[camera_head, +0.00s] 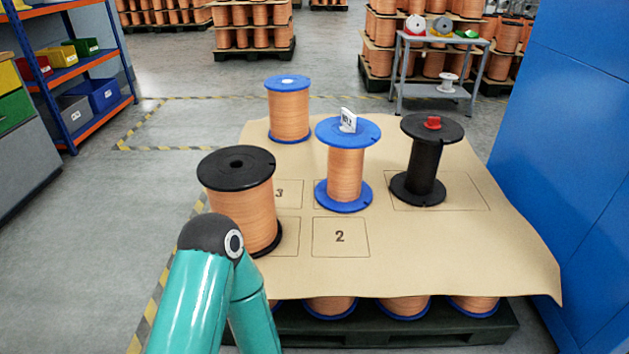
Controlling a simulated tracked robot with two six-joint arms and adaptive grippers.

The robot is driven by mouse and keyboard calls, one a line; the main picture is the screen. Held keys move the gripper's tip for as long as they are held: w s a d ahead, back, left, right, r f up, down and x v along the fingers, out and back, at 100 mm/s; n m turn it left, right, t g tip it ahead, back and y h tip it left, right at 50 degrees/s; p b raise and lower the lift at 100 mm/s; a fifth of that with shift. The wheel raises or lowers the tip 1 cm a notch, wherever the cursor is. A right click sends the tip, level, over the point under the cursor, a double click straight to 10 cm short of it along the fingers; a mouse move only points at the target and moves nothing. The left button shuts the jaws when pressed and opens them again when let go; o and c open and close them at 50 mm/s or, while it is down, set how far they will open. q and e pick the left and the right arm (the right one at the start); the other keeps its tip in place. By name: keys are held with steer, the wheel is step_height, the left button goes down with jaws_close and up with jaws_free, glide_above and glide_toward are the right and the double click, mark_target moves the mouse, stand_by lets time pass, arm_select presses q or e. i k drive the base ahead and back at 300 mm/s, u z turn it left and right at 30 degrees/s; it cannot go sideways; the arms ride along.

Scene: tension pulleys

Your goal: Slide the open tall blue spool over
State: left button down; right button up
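A blue-flanged spool (345,175) with copper winding stands upright near the middle of the brown sheet, just behind the square marked 2. A white tag or block stands on its top flange. A second blue-flanged spool (289,112), wound fuller, stands upright farther back to the left, with a white centre on top. I cannot tell from looks alone which one is called open. One of my teal arms (212,275) rises at the lower left, its black joint in front of the black-flanged copper spool. Neither gripper shows.
The black-flanged copper spool (240,195) stands front left. A black spool (425,160) with a red cap stands right, on an outlined area. The brown sheet (480,260) is bare at front right. A blue wall (575,150) borders the right; a grey cart (440,90) stands behind.

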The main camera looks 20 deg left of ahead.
mark_target(343, 191)
steer(key=i, duration=0.25)
steer(key=u, duration=1.9)
steer(key=k, duration=1.3)
steer(key=z, duration=1)
steer(key=i, duration=0.85)
steer(key=z, duration=0.6)
steer(key=i, duration=0.4)
